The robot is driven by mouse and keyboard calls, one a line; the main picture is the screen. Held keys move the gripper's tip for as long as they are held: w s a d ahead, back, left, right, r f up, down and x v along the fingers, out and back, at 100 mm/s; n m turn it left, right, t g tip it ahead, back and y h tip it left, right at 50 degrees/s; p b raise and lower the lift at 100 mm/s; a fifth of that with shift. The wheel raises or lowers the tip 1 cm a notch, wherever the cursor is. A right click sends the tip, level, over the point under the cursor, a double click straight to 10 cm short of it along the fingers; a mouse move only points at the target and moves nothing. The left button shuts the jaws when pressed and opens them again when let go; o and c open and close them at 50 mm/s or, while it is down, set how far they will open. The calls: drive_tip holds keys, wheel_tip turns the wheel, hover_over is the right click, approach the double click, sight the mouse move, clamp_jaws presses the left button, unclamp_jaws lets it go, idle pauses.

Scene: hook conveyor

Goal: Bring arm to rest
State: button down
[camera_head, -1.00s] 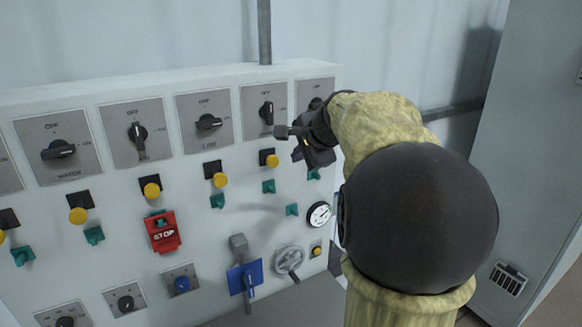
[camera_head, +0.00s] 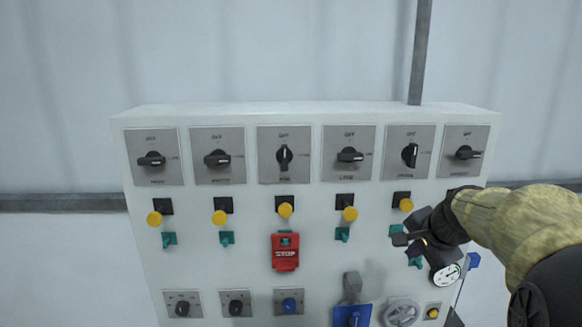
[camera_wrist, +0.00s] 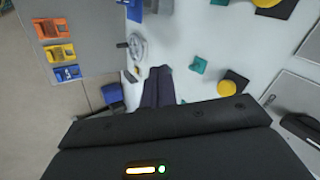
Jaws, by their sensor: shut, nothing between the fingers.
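My arm, in a yellow-green cover, comes in from the right edge of the head view. My gripper (camera_head: 402,239) is in front of the right part of the white control panel (camera_head: 205,275). It is shut and empty. It hides part of the area around the gauge and a green switch. In the wrist view the closed dark fingers (camera_wrist: 158,88) point along the panel face. I cannot tell how far they are from the panel.
The panel has a row of rotary switches (camera_head: 284,157), yellow buttons (camera_head: 285,210), a red STOP cover (camera_head: 285,259), a blue lever plate (camera_head: 345,316) and a grey handwheel (camera_head: 401,313).

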drive_tip(key=s+a+f+n+g, duration=0.1)
drive_tip(key=s+a+f+n, duration=0.3)
drive_tip(key=f, duration=0.3)
drive_tip(key=s+a+f+n+g+b, duration=0.1)
drive_tip(key=s+a+f+n+g, duration=0.1)
drive_tip(key=s+a+f+n, duration=0.2)
drive_tip(key=s+a+f+n+g, duration=0.1)
drive_tip(key=s+a+f+n, duration=0.3)
drive_tip(key=s+f, duration=0.4)
drive_tip(key=shift+s+f+n+g+h+b, duration=0.2)
drive_tip(key=shift+f+n+g+h+b, duration=0.1)
drive_tip(key=shift+f+n, duration=0.5)
drive_tip(key=shift+w+a, duration=0.1)
drive_tip(key=shift+a, duration=0.05)
